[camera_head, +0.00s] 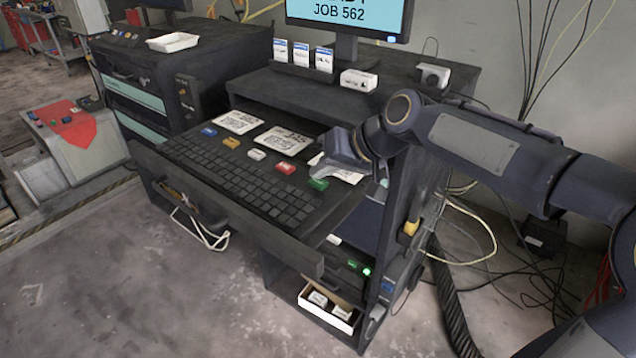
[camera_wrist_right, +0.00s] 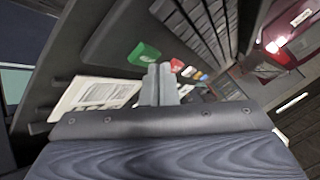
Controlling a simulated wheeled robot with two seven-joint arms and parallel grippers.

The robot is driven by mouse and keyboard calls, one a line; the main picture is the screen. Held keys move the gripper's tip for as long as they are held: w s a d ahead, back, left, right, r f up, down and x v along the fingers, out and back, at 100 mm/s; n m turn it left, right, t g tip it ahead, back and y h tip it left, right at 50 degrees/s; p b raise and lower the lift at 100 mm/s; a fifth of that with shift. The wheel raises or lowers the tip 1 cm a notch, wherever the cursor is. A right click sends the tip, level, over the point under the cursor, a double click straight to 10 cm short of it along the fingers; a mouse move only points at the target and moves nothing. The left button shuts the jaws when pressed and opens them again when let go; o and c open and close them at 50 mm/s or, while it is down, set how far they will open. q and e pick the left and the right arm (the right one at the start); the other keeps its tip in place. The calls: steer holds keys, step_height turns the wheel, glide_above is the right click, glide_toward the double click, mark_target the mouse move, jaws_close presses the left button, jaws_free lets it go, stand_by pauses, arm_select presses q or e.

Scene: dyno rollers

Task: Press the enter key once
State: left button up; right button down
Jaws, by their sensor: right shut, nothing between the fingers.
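The keyboard (camera_head: 245,180) lies on a pulled-out dark drawer shelf. Along its back edge stand separate coloured keys: blue (camera_head: 208,133), yellow (camera_head: 231,143), white (camera_head: 257,155), red (camera_head: 285,168) and green (camera_head: 318,184). I cannot read any key labels, so I cannot tell which one is enter. My right gripper (camera_head: 327,165) is shut and empty, close to the green key, over the right back of the keyboard shelf. In the right wrist view the shut fingers (camera_wrist_right: 160,84) show just beside the green key (camera_wrist_right: 144,54); contact cannot be told. My left gripper is not in view.
A monitor (camera_head: 345,18) reading JOB 562 stands on the upper shelf, with small boxes (camera_head: 359,80) in front. Printed cards (camera_head: 282,139) lie behind the coloured keys. The upper shelf edge overhangs the back of the drawer. Cables hang at the right.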

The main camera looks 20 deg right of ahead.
mark_target(323, 184)
steer(key=shift+f+b, duration=0.35)
steer(key=shift+f, duration=0.2)
stand_by(0.5)
steer(key=shift+r, duration=0.1)
steer(key=shift+r+p, duration=0.65)
steer(key=shift+r, duration=0.1)
step_height(323, 184, up, 5)
steer(key=p, duration=0.4)
stand_by(0.9)
steer(key=s+d+f+h, duration=0.1)
steer(key=s+f, duration=0.3)
steer(key=s, duration=0.5)
steer(key=s+d+f+m, duration=0.1)
steer(key=s+d+f, duration=0.1)
steer(key=s+f, duration=0.3)
steer(key=s+d+f+g+h, duration=0.1)
steer(key=s+f, duration=0.3)
steer(key=s, duration=0.9)
steer(key=shift+d+f+h, duration=0.15)
steer(key=shift+d+h, duration=0.15)
steer(key=shift+d, duration=0.25)
